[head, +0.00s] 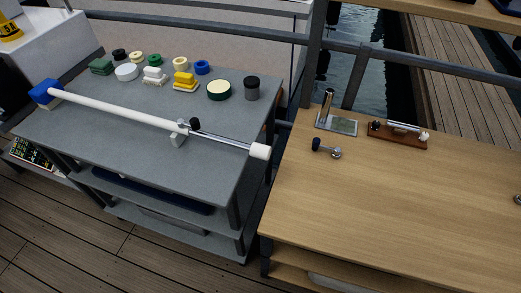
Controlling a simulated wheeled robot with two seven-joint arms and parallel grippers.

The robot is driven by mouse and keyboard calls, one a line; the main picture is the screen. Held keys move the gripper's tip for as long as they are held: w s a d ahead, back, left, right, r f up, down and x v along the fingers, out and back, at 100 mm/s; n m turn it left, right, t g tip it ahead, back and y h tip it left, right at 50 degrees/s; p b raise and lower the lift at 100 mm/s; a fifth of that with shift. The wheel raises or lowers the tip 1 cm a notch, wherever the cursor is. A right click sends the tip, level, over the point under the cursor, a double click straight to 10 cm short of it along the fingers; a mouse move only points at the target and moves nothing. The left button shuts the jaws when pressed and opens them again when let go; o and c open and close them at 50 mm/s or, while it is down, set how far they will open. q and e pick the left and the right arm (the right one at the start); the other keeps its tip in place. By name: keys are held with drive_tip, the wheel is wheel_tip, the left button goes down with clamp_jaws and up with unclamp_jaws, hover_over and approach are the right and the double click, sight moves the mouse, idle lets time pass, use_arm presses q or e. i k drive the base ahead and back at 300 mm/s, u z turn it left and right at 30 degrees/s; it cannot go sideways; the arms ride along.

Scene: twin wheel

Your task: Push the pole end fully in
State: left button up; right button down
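A telescopic pole lies across the grey table (110,125), slanting down from upper left to lower right. It has a white tube (115,110), a thinner silver section (222,140) and a white end piece (261,151) that sticks out past the table's right edge. A stretch of the silver section shows between the tube and the white end. A blue block (45,92) is at the pole's left end. A small black part (194,124) sits at the joint, and a white support (179,136) stands under it. Neither of my grippers is in view.
A gap separates the tables.

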sight(262, 151)
drive_tip(key=u, duration=1.15)
drive_tip(key=k, duration=1)
drive_tip(key=z, duration=1.5)
